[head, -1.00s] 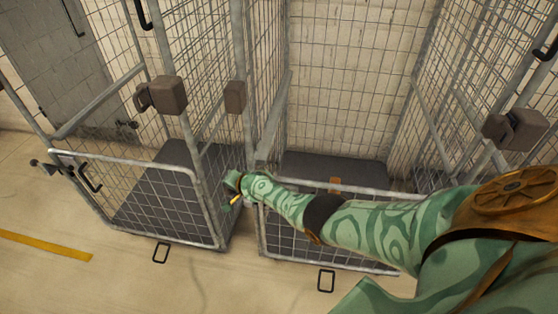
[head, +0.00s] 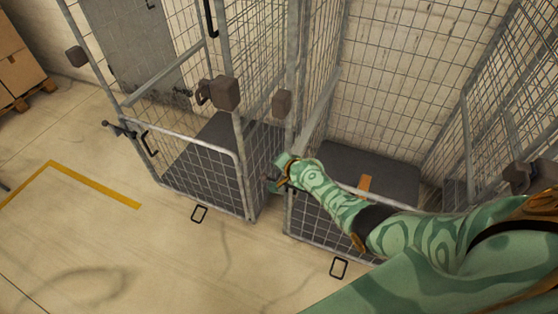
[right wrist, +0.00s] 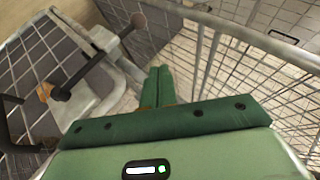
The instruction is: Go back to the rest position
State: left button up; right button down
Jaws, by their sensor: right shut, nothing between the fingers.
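My right arm comes in from the right in the head view, with green patterned covering. My right gripper (head: 276,178) is at the front, by the posts where two wire cage trolleys meet. In the right wrist view its two green fingers (right wrist: 158,86) lie together, with nothing between them. Whether the gripper touches the wire cannot be told. My left gripper is in neither current view.
The left cage trolley (head: 200,148) and the right cage trolley (head: 322,222) have low front gates and dark floors. A small orange-brown item (head: 365,183) lies in the right one. Stacked cartons (head: 18,70) stand far left. Floor (head: 110,245) in front is open.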

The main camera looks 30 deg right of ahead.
pick_arm(q)
jog(key=shift+d+r, duration=0.35)
jog(key=shift+d, duration=0.1)
